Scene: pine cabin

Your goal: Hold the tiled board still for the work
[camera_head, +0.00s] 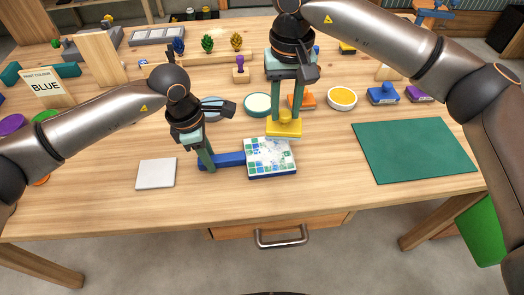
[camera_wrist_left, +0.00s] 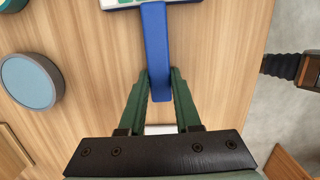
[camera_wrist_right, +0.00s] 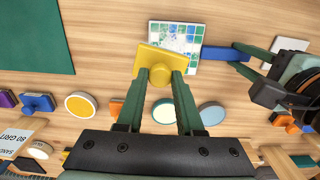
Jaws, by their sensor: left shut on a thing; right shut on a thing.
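The tiled board (camera_head: 268,165), with blue, green and white tiles partly covered by a whitish smear, lies near the table's front middle. Its blue handle (camera_head: 232,159) points left. My left gripper (camera_head: 207,163) is shut on this handle, which also shows between the fingers in the left wrist view (camera_wrist_left: 156,45). My right gripper (camera_head: 284,108) is shut on the knob of a yellow flat tool (camera_head: 284,129). In the right wrist view the yellow tool (camera_wrist_right: 150,60) overlaps the edge of the tiled board (camera_wrist_right: 182,36). I cannot tell whether they touch.
A white square (camera_head: 156,173) lies left of the board and a green mat (camera_head: 413,151) lies to the right. Behind stand a teal-rimmed round dish (camera_head: 257,105), an orange block (camera_head: 302,102) and a yellow-filled bowl (camera_head: 342,98). The front table strip is clear.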

